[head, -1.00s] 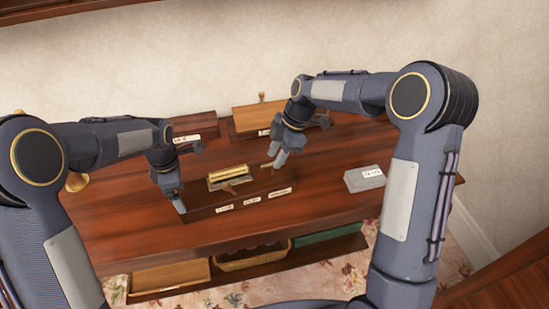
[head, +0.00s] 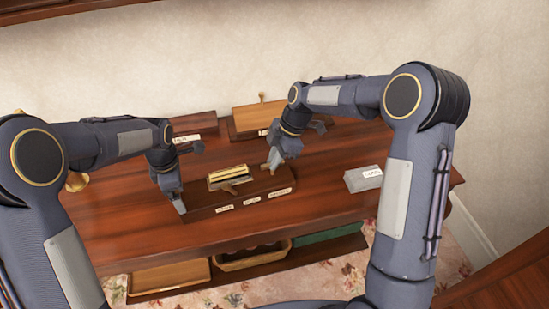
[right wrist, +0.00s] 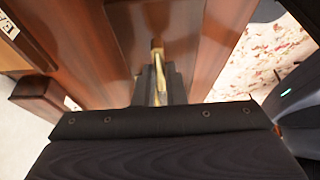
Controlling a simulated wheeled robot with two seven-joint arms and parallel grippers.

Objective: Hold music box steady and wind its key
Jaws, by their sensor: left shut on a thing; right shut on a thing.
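The music box is a long dark wooden box (head: 237,205) on the table, with a brass mechanism (head: 228,174) on top and several white labels along its front. My left gripper (head: 179,204) is shut on the box's left end. My right gripper (head: 271,164) is shut at the box's right end. In the right wrist view a thin brass piece, seemingly the key (right wrist: 159,72), stands between the dark fingers of my right gripper (right wrist: 160,85). In the head view the fingers mostly hide it.
The reddish wooden table (head: 330,180) has bare room in front and to the right. Labelled wooden boxes (head: 260,116) stand behind.

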